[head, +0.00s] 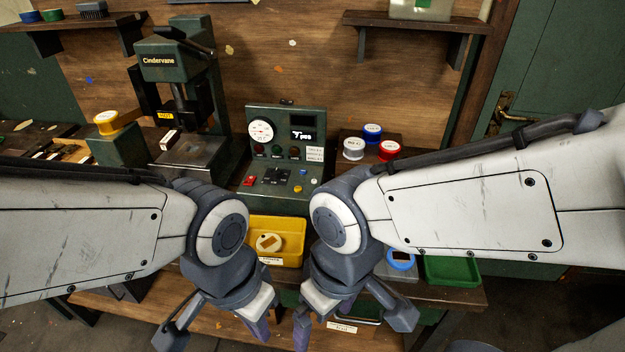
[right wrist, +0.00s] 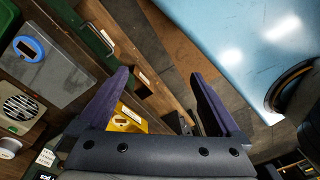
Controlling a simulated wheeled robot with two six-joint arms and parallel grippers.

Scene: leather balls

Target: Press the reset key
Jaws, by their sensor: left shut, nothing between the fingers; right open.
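A green control box (head: 286,150) stands on the bench with a dial, a dark screen, lamps and a sloped key panel. The panel has a red key (head: 249,181), a blue button (head: 303,172) and a yellow button (head: 298,188). The labels are too small to read, so I cannot tell which is the reset key. My left gripper (head: 258,328) is shut and empty, below and in front of the box. My right gripper (head: 304,332) is beside it, also apart from the panel. In the right wrist view, its fingers (right wrist: 160,85) are spread and empty.
A yellow tray (head: 290,225) with a round tin stands before the box. A dark press (head: 175,65) is at left; white, blue and red tins (head: 389,149) are at right. A green tray (head: 452,270) lies at the right bench end. My arms hide parts of the bench.

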